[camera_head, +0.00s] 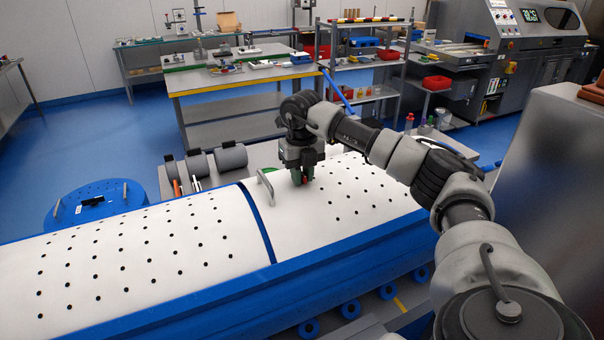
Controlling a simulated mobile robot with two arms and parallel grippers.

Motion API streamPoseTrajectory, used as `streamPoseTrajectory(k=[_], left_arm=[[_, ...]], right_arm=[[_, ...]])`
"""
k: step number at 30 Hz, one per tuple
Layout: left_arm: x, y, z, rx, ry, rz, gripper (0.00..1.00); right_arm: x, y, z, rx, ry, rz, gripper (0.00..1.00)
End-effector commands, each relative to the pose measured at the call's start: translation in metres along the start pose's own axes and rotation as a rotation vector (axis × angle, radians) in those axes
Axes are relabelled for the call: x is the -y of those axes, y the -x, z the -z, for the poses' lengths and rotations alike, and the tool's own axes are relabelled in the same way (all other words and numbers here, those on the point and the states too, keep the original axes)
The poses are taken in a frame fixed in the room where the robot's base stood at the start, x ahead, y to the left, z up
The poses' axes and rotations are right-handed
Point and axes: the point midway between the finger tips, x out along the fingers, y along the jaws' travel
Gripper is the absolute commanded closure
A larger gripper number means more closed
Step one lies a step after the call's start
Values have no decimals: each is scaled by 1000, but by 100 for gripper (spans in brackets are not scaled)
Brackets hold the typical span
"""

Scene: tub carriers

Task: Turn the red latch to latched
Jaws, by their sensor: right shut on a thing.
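My right gripper (301,178) points down onto the white perforated cover at the middle of the view, just right of the dark seam. It is shut on the red latch (304,181), of which only a small red part shows between the green-tipped fingers. Whether the latch is turned is hidden by the gripper. The white cover (350,205) is curved and dotted with dark holes. A pale bar handle (265,186) stands on it just left of the gripper, apart from it. My left gripper does not show.
A second white perforated cover (150,250) lies left of the seam. A blue round lid (95,204) with a handle is at the far left. Grey rollers (200,163) lie behind the covers. Workbenches and shelves stand farther back, with open blue floor (90,140) at left.

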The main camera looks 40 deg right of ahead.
Motion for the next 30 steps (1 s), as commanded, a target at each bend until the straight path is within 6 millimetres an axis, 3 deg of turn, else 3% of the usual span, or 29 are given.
streamPoseTrajectory(k=[1,5,16,27,30], left_arm=[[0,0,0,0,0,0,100],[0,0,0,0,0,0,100],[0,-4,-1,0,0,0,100],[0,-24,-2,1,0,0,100],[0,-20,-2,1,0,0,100]], right_arm=[[0,1,-1,3,-1,-1,77],[0,1,0,3,0,-1,59],[0,8,-1,3,1,-1,59],[-1,79,-1,7,1,-4,59],[0,96,-1,5,1,0,59]])
